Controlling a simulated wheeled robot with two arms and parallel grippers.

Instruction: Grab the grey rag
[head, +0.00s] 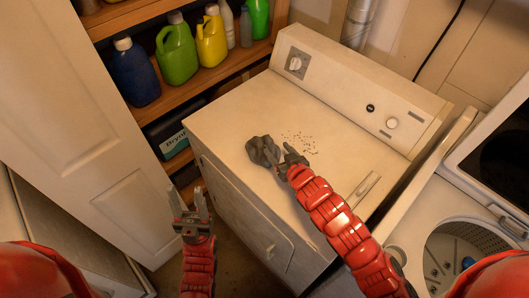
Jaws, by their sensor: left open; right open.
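The grey rag (261,151) lies crumpled on the white top of the dryer (240,113), left of some dark specks. My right gripper (286,155) is at the rag's right edge, over the dryer top; its fingers are small and partly overlap the rag, so I cannot tell whether they touch it. It is open. My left gripper (188,200) is open and empty, pointing up in front of the dryer's left front corner, apart from the rag.
A wooden shelf (130,17) with several bottles stands behind at the left. A white door (95,130) is at the left. An open washer (450,232) stands right of the dryer. Dark specks (302,141) are scattered beside the rag; the rest of the dryer top is mostly clear.

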